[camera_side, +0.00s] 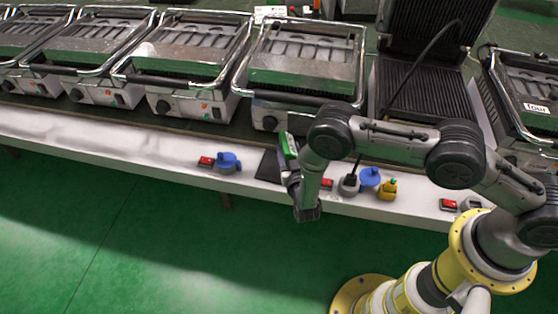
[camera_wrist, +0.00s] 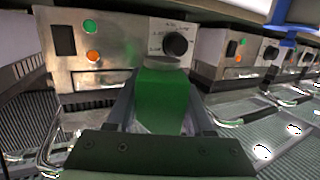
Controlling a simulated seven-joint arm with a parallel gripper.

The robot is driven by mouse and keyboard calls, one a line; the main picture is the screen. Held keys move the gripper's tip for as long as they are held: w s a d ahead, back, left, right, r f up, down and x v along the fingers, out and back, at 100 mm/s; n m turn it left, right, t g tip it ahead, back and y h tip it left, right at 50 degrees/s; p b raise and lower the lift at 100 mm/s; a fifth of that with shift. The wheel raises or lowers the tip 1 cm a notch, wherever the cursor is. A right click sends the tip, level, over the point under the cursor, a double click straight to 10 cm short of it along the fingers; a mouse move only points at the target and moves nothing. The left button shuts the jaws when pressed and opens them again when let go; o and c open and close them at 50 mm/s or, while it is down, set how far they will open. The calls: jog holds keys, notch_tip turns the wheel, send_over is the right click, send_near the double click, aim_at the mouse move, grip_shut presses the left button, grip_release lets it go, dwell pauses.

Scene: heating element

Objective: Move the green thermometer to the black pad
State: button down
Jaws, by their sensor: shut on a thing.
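The green thermometer (camera_side: 288,146) is between the jaws of my gripper (camera_side: 290,173), at the right edge of the black pad in the side view. The wrist view shows its green body (camera_wrist: 162,95) between the two fingers of my gripper (camera_wrist: 162,112), which is shut on it. The black pad (camera_side: 267,168) lies on the white counter edge, just left of the gripper. My gripper and the thermometer hide part of the pad's right side. I cannot tell whether the thermometer touches the pad. The pad is not clear in the wrist view.
A row of metal grills (camera_side: 300,60) stands behind; one grill (camera_side: 425,85) at right is open. A blue plug (camera_side: 228,161) and red switch (camera_side: 206,162) sit left of the pad. Blue (camera_side: 370,177) and yellow (camera_side: 387,189) items sit right of my gripper on the narrow counter.

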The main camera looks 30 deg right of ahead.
jog(key=w+f, duration=0.2)
jog(key=f, duration=0.1)
jog(key=w+a+f, duration=0.1)
jog(key=w+f, duration=0.1)
jog(key=shift+f, duration=1.65)
jog(key=shift+f, duration=0.1)
jog(key=shift+c, duration=1.4)
grip_release()
jog(key=shift+f, duration=0.1)
